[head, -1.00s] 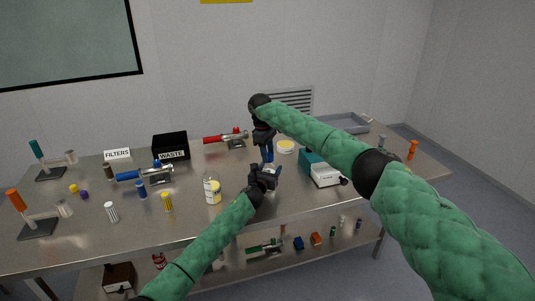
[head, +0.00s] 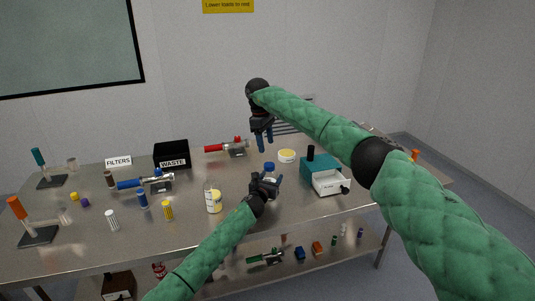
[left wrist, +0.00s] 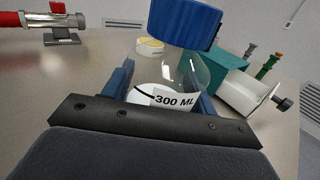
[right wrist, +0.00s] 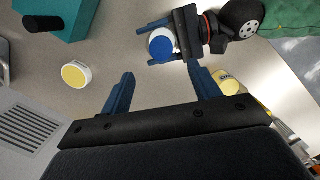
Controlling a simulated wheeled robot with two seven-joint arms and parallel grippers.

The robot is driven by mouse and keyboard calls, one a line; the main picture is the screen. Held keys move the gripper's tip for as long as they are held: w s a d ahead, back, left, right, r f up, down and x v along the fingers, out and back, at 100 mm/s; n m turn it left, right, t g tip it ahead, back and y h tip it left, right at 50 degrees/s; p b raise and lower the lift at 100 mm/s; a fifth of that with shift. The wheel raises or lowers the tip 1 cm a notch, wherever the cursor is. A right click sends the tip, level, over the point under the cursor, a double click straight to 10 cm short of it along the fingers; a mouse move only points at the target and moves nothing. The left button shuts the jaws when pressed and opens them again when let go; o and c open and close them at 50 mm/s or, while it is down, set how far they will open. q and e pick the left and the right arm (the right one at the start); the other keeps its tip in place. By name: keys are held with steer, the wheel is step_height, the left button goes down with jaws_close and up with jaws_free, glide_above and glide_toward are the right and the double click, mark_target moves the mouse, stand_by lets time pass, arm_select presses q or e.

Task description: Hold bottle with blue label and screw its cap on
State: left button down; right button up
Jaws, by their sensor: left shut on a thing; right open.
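The bottle (left wrist: 172,85) is clear, with a white label reading "300 ML"; I see no blue on the part of the label that shows. A blue cap (left wrist: 185,22) sits on its top; whether it is fully screwed down I cannot tell. My left gripper (head: 268,179) is shut around the bottle body. The cap also shows in the head view (head: 269,167) and from above in the right wrist view (right wrist: 161,43). My right gripper (head: 265,146) is open and empty, apart from the cap and above it, fingers pointing down.
A teal box with an open white drawer (head: 328,181) stands to the right of the bottle. A red-handled tool (head: 228,147) lies farther back.

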steer(key=shift+w+a+r, duration=0.1)
steer(key=shift+a+r, duration=0.1)
steer(key=shift+r, duration=1.35)
arm_select(q)
steer(key=shift+c, duration=1.9)
jaws_free()
steer(key=b+v, duration=0.1)
steer(key=v, duration=0.5)
steer(key=shift+s+f+b, duration=0.1)
steer(key=shift+s+b, duration=0.1)
steer(key=shift+b, duration=0.2)
steer(key=shift+s+a, duration=0.25)
steer(key=shift+s, duration=0.4)
arm_select(e)
steer(key=shift+f, duration=1)
steer(key=shift+f, duration=0.1)
